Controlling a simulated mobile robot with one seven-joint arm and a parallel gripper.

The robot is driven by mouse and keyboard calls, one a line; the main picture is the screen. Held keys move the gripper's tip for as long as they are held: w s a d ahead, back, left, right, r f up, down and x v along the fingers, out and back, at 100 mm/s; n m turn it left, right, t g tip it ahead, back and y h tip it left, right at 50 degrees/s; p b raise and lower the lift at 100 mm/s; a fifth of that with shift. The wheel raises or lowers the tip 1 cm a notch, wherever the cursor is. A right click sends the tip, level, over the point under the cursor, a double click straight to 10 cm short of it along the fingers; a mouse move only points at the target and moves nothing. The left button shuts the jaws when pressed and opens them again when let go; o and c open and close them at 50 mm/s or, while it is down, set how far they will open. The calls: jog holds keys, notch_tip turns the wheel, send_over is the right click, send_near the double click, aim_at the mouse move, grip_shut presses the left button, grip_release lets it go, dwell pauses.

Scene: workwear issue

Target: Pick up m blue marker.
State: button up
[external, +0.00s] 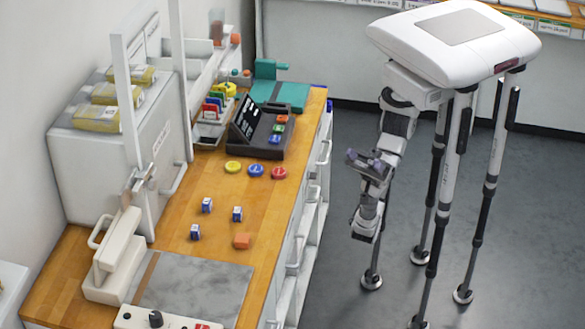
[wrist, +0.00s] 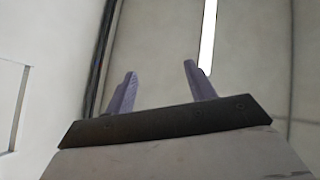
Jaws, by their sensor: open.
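Several blue things lie on the wooden counter in the external view; any lettering is too small to read, so I cannot tell which is the m blue marker. A blue disc (external: 256,170) lies between a yellow disc (external: 233,167) and a red disc (external: 279,172). A small blue piece (external: 274,140) sits on the black tray behind them. Three small blue-and-white cubes, one here (external: 237,213), stand nearer. My gripper (external: 364,162) is open and empty, off the counter's right side above the floor. Its two purple fingers stand apart in the wrist view (wrist: 160,80), with no marker there.
The counter (external: 215,185) has an orange block (external: 242,241), a grey slab (external: 195,288) and a cream press (external: 115,250) at the front. A black tray (external: 270,133) and teal device (external: 280,92) stand at the back. Grey floor (external: 345,130) separates my arm from the counter.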

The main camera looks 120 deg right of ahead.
jog(key=w+d+m+h+p, duration=0.1)
jog(key=w+d+m+h, duration=0.4)
jog(key=w, duration=0.4)
jog(key=w+d+m+h+p, duration=0.1)
jog(key=w+d+m+h, duration=0.25)
jog(key=w+h, duration=0.55)
jog(key=m+g+h+p, duration=0.45)
jog(key=m+g, duration=0.35)
jog(key=g, duration=1.1)
send_over(195, 228)
jog(key=s+a, duration=0.4)
jog(key=s, duration=0.1)
notch_tip(195, 228, down, 20)
jog(key=p+x, duration=0.2)
jog(key=x, duration=0.6)
jog(key=shift+w+d+r, duration=0.1)
jog(key=shift+r, duration=0.05)
jog(key=p+x, duration=0.1)
jog(key=x, duration=0.1)
jog(key=p+x, duration=0.1)
jog(key=x, duration=0.1)
jog(key=shift+w+d+p, duration=0.35)
jog(key=shift+p, duration=0.05)
jog(key=shift+w+f, duration=0.1)
jog(key=shift+f, duration=0.55)
jog(key=c, duration=1)
